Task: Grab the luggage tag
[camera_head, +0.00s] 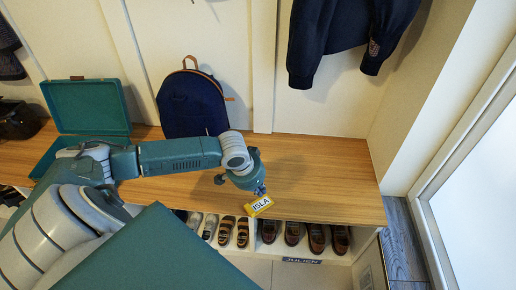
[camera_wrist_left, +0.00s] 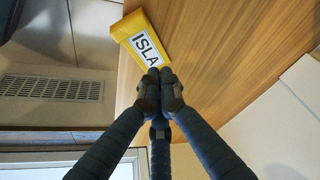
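The luggage tag (camera_head: 260,206) is yellow with a white label reading ISLA. It is at the front edge of the wooden bench, just below my left gripper (camera_head: 259,190). In the left wrist view, the tag (camera_wrist_left: 147,42) stretches up and left from the fingertips, its far end past the bench edge. My left gripper (camera_wrist_left: 160,82) has its fingers drawn together, the tips at the tag's near end and covering part of it. It looks shut on that end. Whether the tag touches the bench is unclear. My right gripper is not in view.
A navy backpack (camera_head: 193,104) and an open teal case (camera_head: 90,108) are on the bench (camera_head: 330,180). Shoes (camera_head: 316,238) fill cubbies below, one labelled JULIEN (camera_head: 301,261). A dark jacket (camera_head: 345,40) hangs above. The bench's right part is clear.

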